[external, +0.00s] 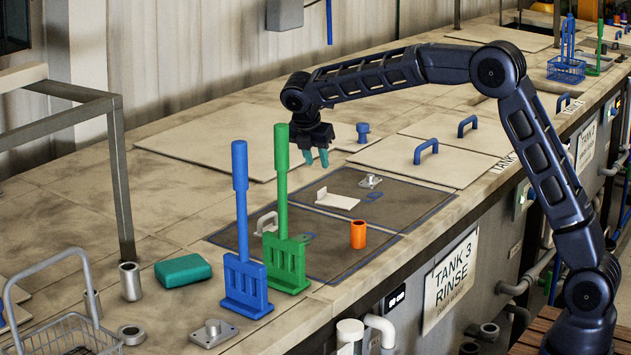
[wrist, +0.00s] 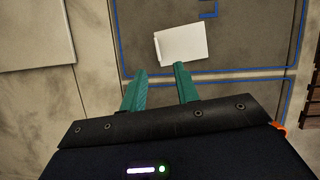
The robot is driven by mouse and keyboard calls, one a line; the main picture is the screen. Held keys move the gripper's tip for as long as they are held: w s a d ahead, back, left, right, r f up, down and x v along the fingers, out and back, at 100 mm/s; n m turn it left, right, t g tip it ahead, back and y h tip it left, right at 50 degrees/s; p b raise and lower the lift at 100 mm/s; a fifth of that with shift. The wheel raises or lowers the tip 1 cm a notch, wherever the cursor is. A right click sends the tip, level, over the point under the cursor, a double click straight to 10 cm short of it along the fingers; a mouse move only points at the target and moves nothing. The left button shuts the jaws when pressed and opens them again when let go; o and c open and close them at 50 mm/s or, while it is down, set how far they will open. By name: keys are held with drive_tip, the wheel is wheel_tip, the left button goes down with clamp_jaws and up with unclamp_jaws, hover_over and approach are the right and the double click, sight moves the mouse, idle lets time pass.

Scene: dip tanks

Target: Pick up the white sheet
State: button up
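The white sheet (external: 338,201) lies flat on a dark panel outlined in blue, with a raised white edge at its left end. In the wrist view the white sheet (wrist: 181,45) lies beyond the fingertips, slightly tilted. My gripper (external: 316,160) hangs above and behind the sheet in the external view. Its green fingers (wrist: 160,70) are apart with nothing between them, and they do not touch the sheet.
Green (external: 282,200) and blue (external: 241,220) upright-handled racks stand left of the sheet. An orange cylinder (external: 358,235) stands in front of it. A metal fitting (external: 370,181) lies behind it. A grey handle (external: 267,223) is near the green rack. Pale lids with blue handles (external: 426,150) lie to the right.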

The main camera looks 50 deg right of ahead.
hover_over(322, 189)
drive_tip(key=a, duration=0.2)
drive_tip(key=f, duration=0.4)
drive_tip(key=shift+s+a+f, duration=0.1)
drive_tip(key=shift+s+f, duration=0.2)
drive_tip(key=shift+s, duration=0.05)
drive_tip(key=shift+w+x, duration=0.15)
drive_tip(key=shift+x, duration=1.1)
drive_tip(key=shift+w+x, duration=0.1)
drive_tip(key=shift+x, duration=1.15)
drive_tip(key=shift+a, duration=0.15)
clamp_jaws()
